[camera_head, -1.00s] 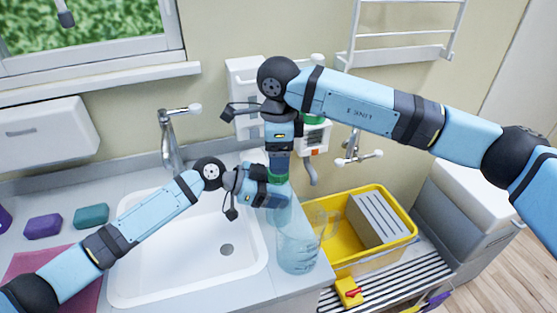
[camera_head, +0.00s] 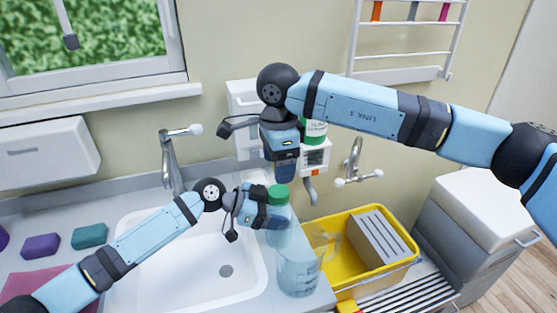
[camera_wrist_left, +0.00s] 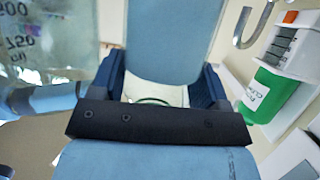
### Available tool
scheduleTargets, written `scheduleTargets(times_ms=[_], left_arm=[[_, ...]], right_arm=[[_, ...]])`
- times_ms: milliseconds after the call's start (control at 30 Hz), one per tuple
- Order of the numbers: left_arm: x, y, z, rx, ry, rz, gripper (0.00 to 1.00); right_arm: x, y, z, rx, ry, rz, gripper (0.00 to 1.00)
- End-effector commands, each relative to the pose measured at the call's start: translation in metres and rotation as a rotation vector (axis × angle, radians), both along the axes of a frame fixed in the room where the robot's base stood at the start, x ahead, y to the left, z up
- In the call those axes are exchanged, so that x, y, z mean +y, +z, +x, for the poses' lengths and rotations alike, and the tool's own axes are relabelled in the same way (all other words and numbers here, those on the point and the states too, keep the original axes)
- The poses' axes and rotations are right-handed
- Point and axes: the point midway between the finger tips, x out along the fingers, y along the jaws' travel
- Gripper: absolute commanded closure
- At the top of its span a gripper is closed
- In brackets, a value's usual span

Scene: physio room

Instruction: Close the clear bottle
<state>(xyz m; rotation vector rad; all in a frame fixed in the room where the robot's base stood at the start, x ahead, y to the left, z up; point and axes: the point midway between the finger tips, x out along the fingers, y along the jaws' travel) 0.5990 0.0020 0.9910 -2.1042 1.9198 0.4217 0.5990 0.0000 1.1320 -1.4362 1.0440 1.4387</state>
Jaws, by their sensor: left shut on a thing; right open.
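The clear bottle (camera_head: 281,236) stands upright at the right edge of the sink, with a green cap (camera_head: 278,194) on its top. The head view does not show how tightly the cap sits. My left gripper (camera_head: 278,212) is shut on the bottle just below the cap. My right gripper (camera_head: 285,176) is open, pointing down just above the cap and apart from it. In the left wrist view the bottle is mostly hidden between the fingers.
A clear measuring jug (camera_head: 298,268) stands close in front of the bottle and also shows in the left wrist view (camera_wrist_left: 45,45). A yellow crate (camera_head: 345,227) is to the right. A tap (camera_head: 172,150) and a wall dispenser (camera_head: 314,157) are behind.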

Motion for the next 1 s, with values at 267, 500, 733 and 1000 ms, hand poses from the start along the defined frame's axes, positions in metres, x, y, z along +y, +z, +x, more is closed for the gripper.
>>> scheduleTargets(times_ms=[267,500,733,1000], left_arm=[[0.000,0.000,0.000,0.000,0.000,0.000,0.97],[0.000,0.000,0.000,0.000,0.000,-0.001,0.97],[0.000,0.000,0.000,0.000,0.000,0.000,0.97],[0.000,0.000,0.000,0.000,0.000,-0.001,0.97]], right_arm=[[0.000,-0.042,-0.001,0.004,-0.001,-0.001,0.30],[0.000,-0.069,0.000,0.002,-0.002,-0.001,0.30],[0.000,-0.075,0.000,0.001,-0.001,-0.001,0.30],[0.000,-0.075,0.000,0.001,-0.001,-0.001,0.55]])
